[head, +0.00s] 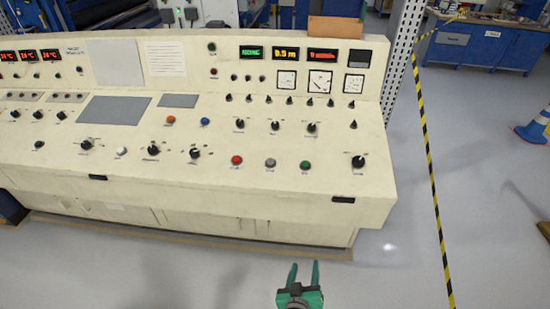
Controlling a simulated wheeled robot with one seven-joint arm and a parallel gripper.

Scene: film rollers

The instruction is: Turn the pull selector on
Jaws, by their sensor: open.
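The cream control console (215,195) fills the left and middle of the head view. Its sloped desk carries several black rotary knobs, including one at the right end (358,161) and one left of the red button (195,153). Three more knobs sit in a row above the buttons, the rightmost being this knob (312,127). The labels are too small to read, so I cannot tell which knob is the pull selector or how it is set. My gripper (304,266) has green fingers, is open and empty, and is in front of the console, apart from it.
A red button (237,160), a grey button (270,162) and a green button (305,164) line the desk. Displays and dials (320,82) stand on the upright panel. A perforated post (402,55) is behind the right end. Floor (400,255) is clear at right, crossed by striped tape (431,180).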

